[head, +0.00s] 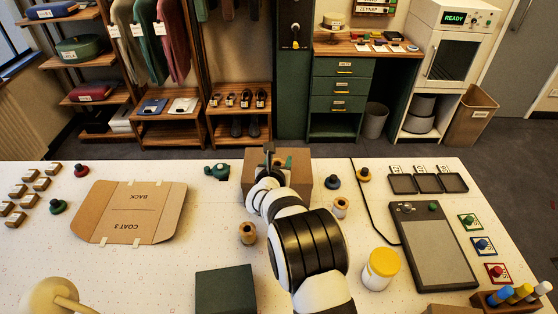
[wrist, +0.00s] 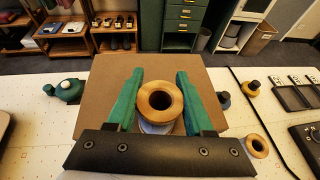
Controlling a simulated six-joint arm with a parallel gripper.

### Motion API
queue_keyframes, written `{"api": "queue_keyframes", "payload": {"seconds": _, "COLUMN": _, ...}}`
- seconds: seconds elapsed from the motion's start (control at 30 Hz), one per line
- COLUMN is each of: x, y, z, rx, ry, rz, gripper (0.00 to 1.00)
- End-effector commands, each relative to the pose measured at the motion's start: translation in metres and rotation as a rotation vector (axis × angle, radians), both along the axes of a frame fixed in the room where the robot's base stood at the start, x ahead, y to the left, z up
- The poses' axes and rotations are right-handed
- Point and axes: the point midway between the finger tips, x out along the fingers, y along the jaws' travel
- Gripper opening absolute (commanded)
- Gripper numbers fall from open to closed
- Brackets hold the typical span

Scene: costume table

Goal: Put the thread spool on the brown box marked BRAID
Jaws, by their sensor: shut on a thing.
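A thread spool (wrist: 160,102) with a wooden rim and pale thread sits between the green fingers of my gripper (wrist: 155,100) in the wrist view. The fingers are closed on it. The brown box (wrist: 112,75) lies right behind and beneath the spool in that view. Whether the spool touches the box, I cannot tell. In the head view the brown box (head: 300,168) stands at the table's far edge, partly hidden by my arm, with my gripper (head: 270,153) over its left part. The held spool is hidden there. No BRAID marking is readable.
Two other wooden spools (head: 340,207) (head: 247,233) stand either side of my arm. A green object (head: 217,171) is left of the box, a dark knob-topped piece (head: 332,182) right. A flat cardboard piece (head: 130,212) lies left; a yellow-topped jar (head: 381,268) stands front right.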

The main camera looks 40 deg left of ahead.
Motion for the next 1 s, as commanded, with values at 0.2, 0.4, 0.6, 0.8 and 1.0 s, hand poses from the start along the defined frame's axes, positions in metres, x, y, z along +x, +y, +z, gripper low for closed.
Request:
{"api": "queue_keyframes", "payload": {"seconds": 0.2, "x": 0.000, "y": 0.000, "z": 0.000, "rx": 0.001, "ry": 0.000, "rz": 0.000, "gripper": 0.00}}
{"api": "queue_keyframes", "payload": {"seconds": 0.4, "x": 0.000, "y": 0.000, "z": -0.002, "rx": 0.001, "ry": -0.001, "rz": 0.000, "gripper": 0.72}}
{"api": "queue_keyframes", "payload": {"seconds": 0.6, "x": 0.000, "y": 0.000, "z": -0.002, "rx": 0.001, "ry": -0.001, "rz": 0.000, "gripper": 0.82}}
{"api": "queue_keyframes", "payload": {"seconds": 0.8, "x": -0.002, "y": -0.002, "z": 0.002, "rx": 0.001, "ry": -0.001, "rz": 0.000, "gripper": 0.82}}
{"api": "queue_keyframes", "payload": {"seconds": 1.0, "x": -0.035, "y": -0.024, "z": 0.019, "rx": 0.001, "ry": -0.001, "rz": 0.003, "gripper": 0.82}}
